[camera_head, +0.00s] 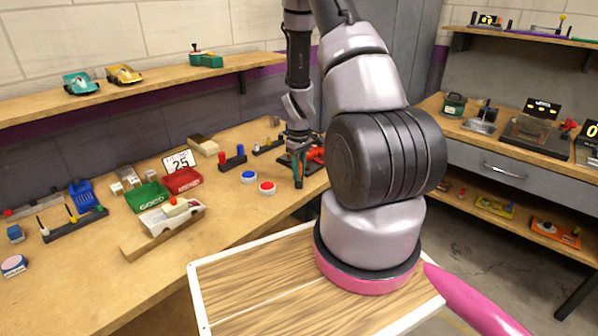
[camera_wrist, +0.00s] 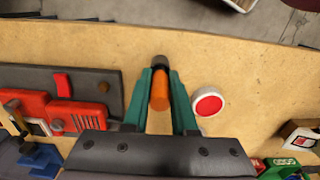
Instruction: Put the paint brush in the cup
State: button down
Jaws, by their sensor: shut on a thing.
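My gripper (camera_wrist: 161,80) has green fingers closed on an orange handle with a dark end, which I take to be the paint brush (camera_wrist: 160,92). In the wrist view the brush lies between the fingers, its dark end just past their tips. In the head view my gripper (camera_head: 299,160) points down over the wooden workbench (camera_head: 225,220), left of a red tool. The brush's lower end is small there, and I cannot tell whether it touches the bench. I cannot make out the cup in either view.
A red button (camera_head: 267,188) and a blue button (camera_head: 249,176) sit left of my gripper; the red button (camera_wrist: 208,101) is close beside it in the wrist view. A red tool on a dark base (camera_wrist: 65,100) lies at the other side.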

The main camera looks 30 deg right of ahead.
jog(key=c, duration=0.7)
grip_release()
notch_tip(320, 180, up, 12)
jog(key=shift+r, duration=0.15)
jog(key=s+a+r+m+t, duration=0.1)
jog(key=s+a+r, duration=0.15)
jog(key=r, duration=0.45)
jog(key=s+a+r+m+t, duration=0.1)
jog(key=a+r+m+t, duration=0.15)
jog(key=r, duration=0.45)
jog(key=s+a+r+m, duration=0.1)
jog(key=s+a+r, duration=0.15)
jog(key=r, duration=0.45)
jog(key=s+a+r+m+t, duration=0.1)
jog(key=s+a+r, duration=0.1)
jog(key=s+r, duration=0.1)
jog(key=s+a+r+m+t+y, duration=0.1)
jog(key=s+a+r, duration=0.1)
jog(key=s+r, duration=0.2)
jog(key=s+a+r+m+t+y, duration=0.1)
jog(key=s+a+r, duration=0.1)
jog(key=s, duration=0.4)
jog(key=shift+s+r+m+t, duration=0.15)
jog(key=shift+r+m+t, duration=0.05)
jog(key=shift+r, duration=0.25)
jog(key=shift+s+r+m+t, duration=0.15)
jog(key=shift+r, duration=0.3)
jog(key=shift+d, duration=0.1)
